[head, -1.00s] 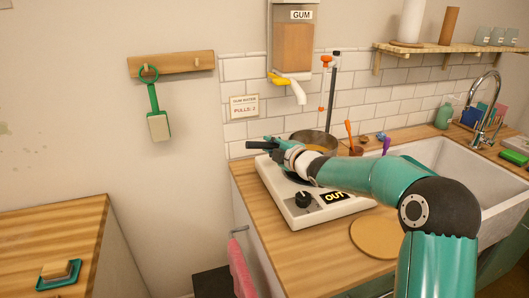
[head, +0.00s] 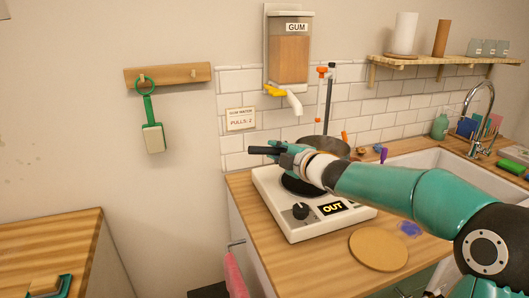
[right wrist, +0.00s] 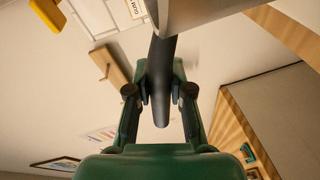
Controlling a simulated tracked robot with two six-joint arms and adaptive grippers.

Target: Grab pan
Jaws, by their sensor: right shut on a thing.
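The pan is a grey metal vessel (head: 325,146) with a long black handle (head: 262,150). In the head view it shows behind my right gripper (head: 287,158), above and behind the dark burner (head: 300,187) of the white hotplate (head: 290,225). The burner's front is bare, so the pan looks raised off it. My right gripper is shut on the handle, which points left. In the right wrist view the black handle (right wrist: 160,85) runs between the two fingers (right wrist: 160,98), with the pan's metal edge at the top. My left gripper is not in view.
A gum dispenser (head: 289,50) with a white spout hangs on the wall above the pan. Utensils stand behind the pan. A sink (head: 440,160) is at the right.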

